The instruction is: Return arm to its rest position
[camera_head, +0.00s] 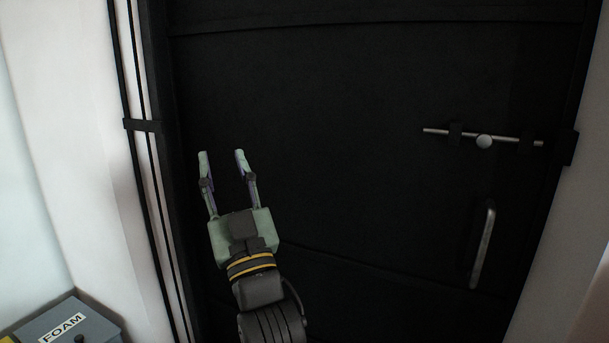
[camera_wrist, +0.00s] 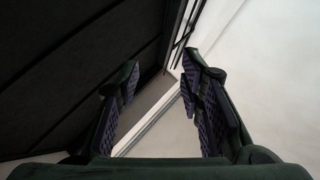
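My gripper (camera_head: 222,156) is raised in front of a large black door, left of the middle in the head view. Its two pale green fingers are spread apart and point up in the picture, with nothing between them. In the wrist view the open fingers (camera_wrist: 160,90) show dark pads facing each other across an empty gap. My arm comes up from the bottom of the head view. I cannot tell how far the fingertips are from the door.
The black door (camera_head: 350,120) carries a sliding bolt (camera_head: 484,141) and a metal handle (camera_head: 483,245) at the right. A grey box marked FOAM (camera_head: 85,330) sits at the bottom left. White walls flank the door.

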